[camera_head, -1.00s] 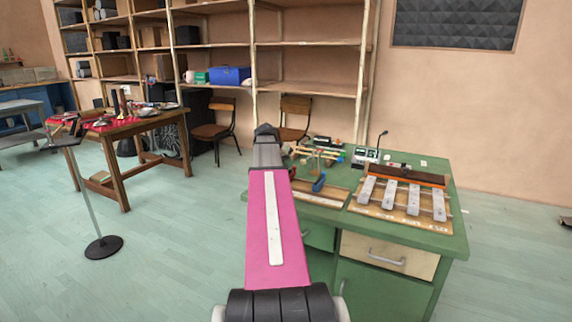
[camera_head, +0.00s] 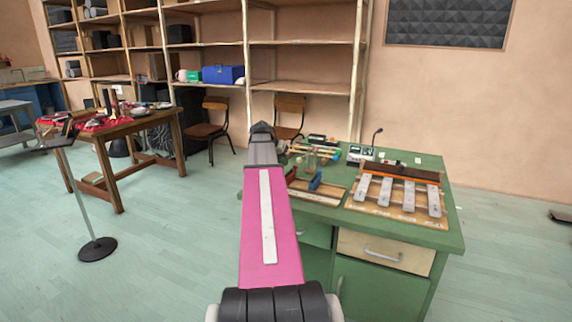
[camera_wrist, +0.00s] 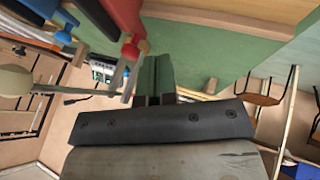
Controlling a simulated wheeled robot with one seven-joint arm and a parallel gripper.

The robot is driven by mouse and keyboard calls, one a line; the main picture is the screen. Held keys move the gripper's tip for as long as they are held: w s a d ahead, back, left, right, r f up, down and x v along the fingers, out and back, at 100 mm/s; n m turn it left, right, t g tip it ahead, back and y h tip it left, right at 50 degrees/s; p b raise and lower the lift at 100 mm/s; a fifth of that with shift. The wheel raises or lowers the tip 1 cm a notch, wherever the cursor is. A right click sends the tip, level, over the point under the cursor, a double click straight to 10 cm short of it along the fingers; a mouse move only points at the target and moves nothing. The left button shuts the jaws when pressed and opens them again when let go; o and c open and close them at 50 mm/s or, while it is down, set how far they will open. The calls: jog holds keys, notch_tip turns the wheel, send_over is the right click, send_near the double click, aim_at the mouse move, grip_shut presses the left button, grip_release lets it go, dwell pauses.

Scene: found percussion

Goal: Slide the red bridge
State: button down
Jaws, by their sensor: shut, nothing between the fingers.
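A red piece, which looks like the red bridge (camera_head: 291,175), stands at the left end of a wooden board (camera_head: 325,193) on the green desk, partly hidden by my arm in the head view. A blue piece (camera_head: 315,181) stands to its right on the same board. In the wrist view the red bridge (camera_wrist: 123,14) is close, at the upper left, with the blue piece (camera_wrist: 40,6) beyond it. My gripper (camera_wrist: 154,70) is shut and empty, beside the red bridge in the picture. I cannot tell whether they touch. My arm hides the gripper in the head view.
A metal-bar instrument (camera_head: 398,195) fills the right side of the green desk (camera_head: 452,222). Mallets, small items and a device with a microphone (camera_head: 362,153) stand behind. A wooden table (camera_head: 118,130) and a stand (camera_head: 97,249) are at left, with open floor between.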

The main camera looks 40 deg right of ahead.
jog(key=w+v, duration=0.1)
jog(key=v, duration=1)
jog(key=shift+a+f, duration=0.15)
jog(key=shift+f, duration=0.1)
jog(key=shift+a, duration=0.1)
